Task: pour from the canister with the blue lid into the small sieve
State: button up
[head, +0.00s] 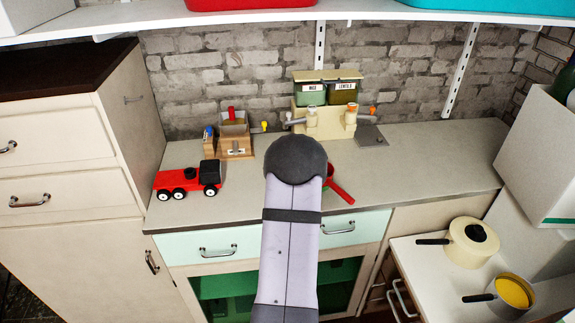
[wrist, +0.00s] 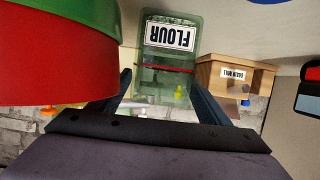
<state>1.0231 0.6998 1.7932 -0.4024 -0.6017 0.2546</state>
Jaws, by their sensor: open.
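A translucent green canister labelled FLOUR (wrist: 168,60) shows in the wrist view, upside down in the picture, between the two fingers of my gripper (wrist: 160,82). The fingers are open; I cannot tell whether they touch it. No blue lid can be made out on it. In the head view my arm hides the gripper and this canister. A red handle (head: 342,191) sticks out right of my arm on the counter; it may belong to the small sieve, whose bowl is mostly hidden. A large red and green round thing (wrist: 60,55) fills the wrist view's left side.
A wooden grain mill (head: 236,142) and a red toy truck (head: 187,181) stand on the counter left of my arm. Two labelled canisters (head: 310,94) sit on a cream stand (head: 324,124) at the back. The counter's right part (head: 440,165) is clear.

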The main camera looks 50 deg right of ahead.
jog(key=shift+w+d+f, duration=0.2)
jog(key=shift+w+d, duration=0.15)
jog(key=c, duration=1.5)
jog(key=shift+o, duration=0.2)
jog(key=shift+r, duration=0.1)
notch_tip(320, 180, up, 10)
jog(key=shift+b, duration=0.35)
